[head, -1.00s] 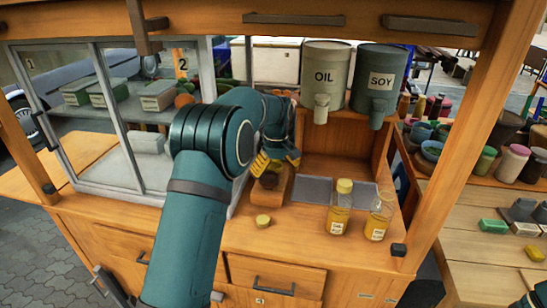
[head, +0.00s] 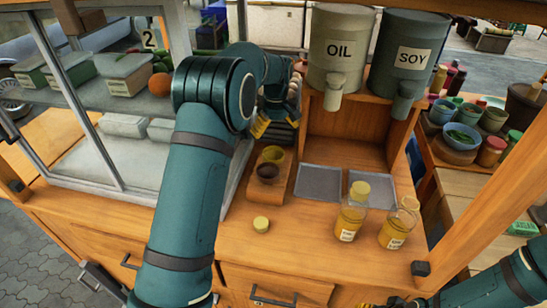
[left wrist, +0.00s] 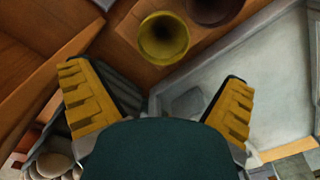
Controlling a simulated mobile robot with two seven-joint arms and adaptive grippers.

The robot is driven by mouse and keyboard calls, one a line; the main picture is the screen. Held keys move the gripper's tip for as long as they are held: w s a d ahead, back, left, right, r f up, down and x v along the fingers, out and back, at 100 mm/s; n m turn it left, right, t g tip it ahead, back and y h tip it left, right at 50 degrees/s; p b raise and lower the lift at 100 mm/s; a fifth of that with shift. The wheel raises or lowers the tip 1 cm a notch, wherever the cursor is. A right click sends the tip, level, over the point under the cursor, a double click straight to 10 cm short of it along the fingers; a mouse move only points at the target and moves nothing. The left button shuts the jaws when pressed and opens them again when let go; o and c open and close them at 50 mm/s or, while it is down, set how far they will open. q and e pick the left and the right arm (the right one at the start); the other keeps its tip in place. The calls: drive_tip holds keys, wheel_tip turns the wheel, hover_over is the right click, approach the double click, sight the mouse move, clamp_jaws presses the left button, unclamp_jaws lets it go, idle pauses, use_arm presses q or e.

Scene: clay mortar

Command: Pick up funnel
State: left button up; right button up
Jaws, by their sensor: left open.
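A yellow funnel (head: 273,155) sits in a small wooden holder (head: 286,174) on the stall counter, with a dark brown funnel (head: 267,171) in front of it. My left gripper (head: 277,122) is open and empty, above and behind the holder. In the left wrist view, my open fingers (left wrist: 155,75) frame the lower part of the picture. The yellow funnel (left wrist: 163,38) shows its round mouth just beyond them, and the brown funnel (left wrist: 212,8) is cut off by the top edge. My right gripper (head: 380,304) barely shows at the bottom edge; its opening is unclear.
OIL (head: 340,50) and SOY (head: 408,58) dispensers stand on the shelf at the right of the holder. Two yellow bottles (head: 350,215) and a loose yellow cap (head: 261,224) are on the counter. A glass case (head: 100,110) stands close on the left.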

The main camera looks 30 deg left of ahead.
sight(274, 153)
use_arm(q)
wheel_tip(274, 153, down, 5)
drive_tip(key=shift+f+b, duration=0.15)
drive_tip(key=shift+b, duration=0.3)
drive_tip(key=f, duration=0.1)
drive_tip(key=f+b, duration=0.1)
drive_tip(key=f, duration=0.3)
drive_tip(key=shift+s+f+b, duration=0.1)
drive_tip(key=shift+s+b, duration=0.2)
drive_tip(key=c, duration=0.9)
drive_tip(key=shift+o, duration=0.2)
